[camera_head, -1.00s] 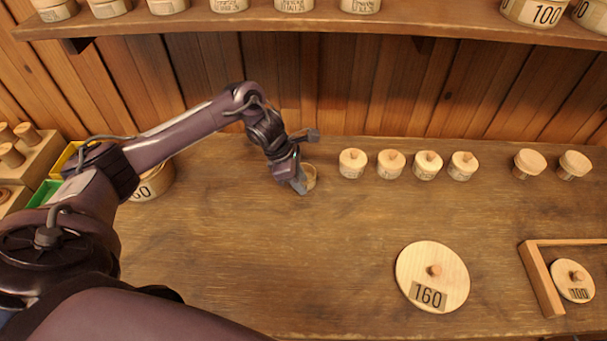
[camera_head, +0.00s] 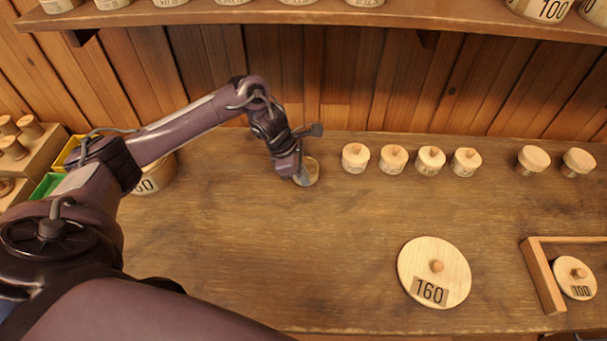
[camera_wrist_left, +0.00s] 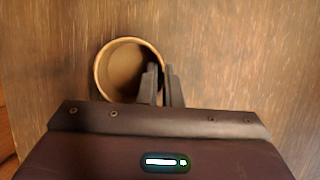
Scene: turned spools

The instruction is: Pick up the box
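The box, a small round open wooden one (camera_head: 312,172), is at the back of the bench, left of a row of lidded boxes. In the left wrist view the box (camera_wrist_left: 118,70) shows its pale rim and hollow inside. My left gripper (camera_head: 299,180) is at the box's left side in the head view. In the wrist view its two dark fingers (camera_wrist_left: 162,82) are close together, one inside the rim and one outside, shut on the wall. Whether the box's base touches the bench is unclear. My right gripper is not in view.
Several small lidded boxes (camera_head: 393,160) and two wider-topped ones (camera_head: 532,161) stand at the back right. A large lid marked 160 (camera_head: 425,265) lies in front, left of a wooden frame (camera_head: 541,277). A shelf (camera_head: 400,17) hangs above. The middle bench is clear.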

